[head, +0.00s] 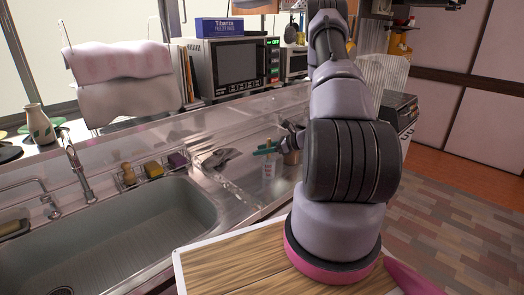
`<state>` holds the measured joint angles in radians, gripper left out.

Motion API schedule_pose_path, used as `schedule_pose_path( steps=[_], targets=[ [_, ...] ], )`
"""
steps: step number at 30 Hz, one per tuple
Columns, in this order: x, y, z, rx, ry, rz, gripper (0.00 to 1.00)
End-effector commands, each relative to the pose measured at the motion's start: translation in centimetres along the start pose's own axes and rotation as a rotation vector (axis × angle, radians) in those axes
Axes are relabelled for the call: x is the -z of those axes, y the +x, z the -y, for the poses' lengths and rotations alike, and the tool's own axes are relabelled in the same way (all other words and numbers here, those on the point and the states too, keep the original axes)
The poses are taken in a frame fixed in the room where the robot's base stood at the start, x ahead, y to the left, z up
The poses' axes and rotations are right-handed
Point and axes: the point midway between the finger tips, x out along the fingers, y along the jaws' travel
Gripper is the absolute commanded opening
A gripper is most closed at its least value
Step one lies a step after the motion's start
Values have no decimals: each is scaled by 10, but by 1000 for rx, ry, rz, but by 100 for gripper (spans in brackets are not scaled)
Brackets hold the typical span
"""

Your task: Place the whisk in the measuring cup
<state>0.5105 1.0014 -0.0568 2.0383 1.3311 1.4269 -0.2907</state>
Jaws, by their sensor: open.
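My arm reaches over the counter from the right. My gripper (290,127) shows only in part, small and dark, at the left edge of my arm; it looks open. A teal handle-like thing (266,150) lies just below and left of it; I cannot tell whether it belongs to the whisk. A small clear or pale container (268,173) stands below it on the counter, perhaps the measuring cup. A metal container (291,155) is beside it, partly hidden by my arm. The whisk cannot be picked out for certain.
A sink (120,235) with a faucet (75,170) fills the left front. A rack holds sponges (153,169) behind it. A dark grey item (219,157) lies on the steel counter. A microwave (236,64) stands at the back. Bare counter lies before it.

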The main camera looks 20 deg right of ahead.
Motion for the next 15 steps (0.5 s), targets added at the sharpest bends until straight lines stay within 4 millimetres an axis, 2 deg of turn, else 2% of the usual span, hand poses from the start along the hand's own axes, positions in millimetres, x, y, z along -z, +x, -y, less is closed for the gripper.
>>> schedule_pose_path(
  steps=[4, 15],
  targets=[
    [5, -11, 1, 2, 1, -1, 54],
    [26, -63, 0, 3, 2, -1, 54]
  ],
)
